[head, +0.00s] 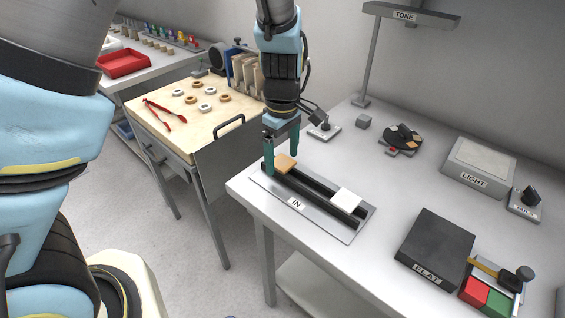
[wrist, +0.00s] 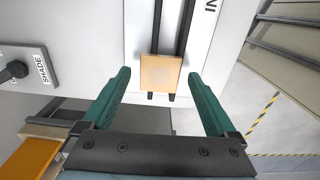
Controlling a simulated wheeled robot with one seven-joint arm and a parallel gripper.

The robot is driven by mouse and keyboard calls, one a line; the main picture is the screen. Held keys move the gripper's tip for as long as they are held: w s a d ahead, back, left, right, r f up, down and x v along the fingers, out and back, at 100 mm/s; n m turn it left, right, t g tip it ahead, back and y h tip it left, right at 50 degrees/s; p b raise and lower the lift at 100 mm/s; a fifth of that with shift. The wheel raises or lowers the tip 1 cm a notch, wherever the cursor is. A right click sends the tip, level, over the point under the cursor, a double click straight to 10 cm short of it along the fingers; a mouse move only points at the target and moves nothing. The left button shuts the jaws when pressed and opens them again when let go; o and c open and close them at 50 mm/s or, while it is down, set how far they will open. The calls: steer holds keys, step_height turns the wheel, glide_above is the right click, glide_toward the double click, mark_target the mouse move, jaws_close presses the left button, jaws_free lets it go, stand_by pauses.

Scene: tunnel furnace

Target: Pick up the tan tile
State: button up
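The tan tile (head: 285,163) lies on the two dark rails (head: 312,186) of the plate marked IN, at the end nearer my gripper. A white tile (head: 346,200) sits farther along the same rails. My gripper (head: 283,163) has green fingers and is open above the tan tile's end of the rails. In the wrist view the tan tile (wrist: 161,73) shows ahead of and between the spread fingertips (wrist: 161,78), with nothing held. I cannot tell the exact height of the fingers above the tile.
A black block marked FLAT (head: 436,250), a LIGHT box (head: 478,167) and red and green pads (head: 488,296) stand to the right. The TONE lamp post (head: 369,60) rises behind. A wooden-topped bench (head: 180,115) with rings and red tongs stands left, across a gap.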

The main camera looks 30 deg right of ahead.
steer(key=c, duration=1.3)
